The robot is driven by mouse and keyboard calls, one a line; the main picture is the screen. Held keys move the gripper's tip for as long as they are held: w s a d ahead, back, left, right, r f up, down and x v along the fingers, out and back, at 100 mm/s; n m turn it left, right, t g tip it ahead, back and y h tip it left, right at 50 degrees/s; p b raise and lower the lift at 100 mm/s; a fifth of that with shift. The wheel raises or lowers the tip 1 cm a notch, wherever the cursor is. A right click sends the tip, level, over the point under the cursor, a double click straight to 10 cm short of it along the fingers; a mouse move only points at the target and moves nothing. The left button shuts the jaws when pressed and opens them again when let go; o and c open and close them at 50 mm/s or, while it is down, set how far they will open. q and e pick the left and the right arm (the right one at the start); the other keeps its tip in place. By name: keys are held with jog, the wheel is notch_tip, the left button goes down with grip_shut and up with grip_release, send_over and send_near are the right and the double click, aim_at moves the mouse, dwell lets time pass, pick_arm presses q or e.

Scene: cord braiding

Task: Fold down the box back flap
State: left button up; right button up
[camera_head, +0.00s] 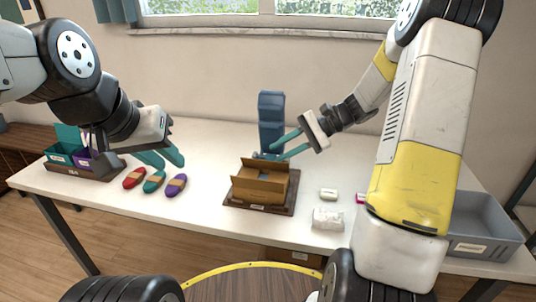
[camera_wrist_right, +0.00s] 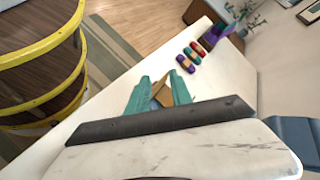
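The cardboard box (camera_head: 258,193) sits on a dark brown tray (camera_head: 285,209) in the middle of the table. Its near side stands up, and a back panel (camera_head: 265,164) shows behind it; whether the back flap is upright or tilted is hard to tell. My right gripper (camera_head: 277,152) is just above and behind the box's back edge, with its teal fingers apart and nothing clearly held. In the right wrist view a small part of the box (camera_wrist_right: 161,95) shows between the fingers; contact cannot be told. My left gripper (camera_head: 172,163) hangs open and empty over the table, left of the box.
Red (camera_head: 134,178), teal (camera_head: 154,181) and purple (camera_head: 176,184) cord bundles lie left of the box. A blue stand (camera_head: 271,112) rises behind it. A white block (camera_head: 328,195) and clear packet (camera_head: 328,218) lie right. A grey bin (camera_head: 487,237) stands far right, a divided holder (camera_head: 82,172) far left.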

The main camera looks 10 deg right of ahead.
jog(key=w+d+f+m+t+y, duration=0.2)
jog(key=w+f+m+y, duration=0.1)
jog(key=w+f, duration=0.25)
jog(key=m+t+y, duration=0.2)
jog(key=m+t, duration=0.1)
jog(key=m, duration=0.1)
send_near(272, 162)
jog(key=x, duration=0.2)
jog(key=shift+a, duration=0.3)
jog(key=shift+w+f+t, duration=0.2)
jog(key=shift+t, duration=0.2)
jog(key=shift+w+a, duration=0.1)
jog(key=shift+a, duration=0.25)
jog(key=x, duration=0.6)
jog(key=shift+w+a, duration=0.1)
jog(key=shift+a, duration=0.25)
grip_shut()
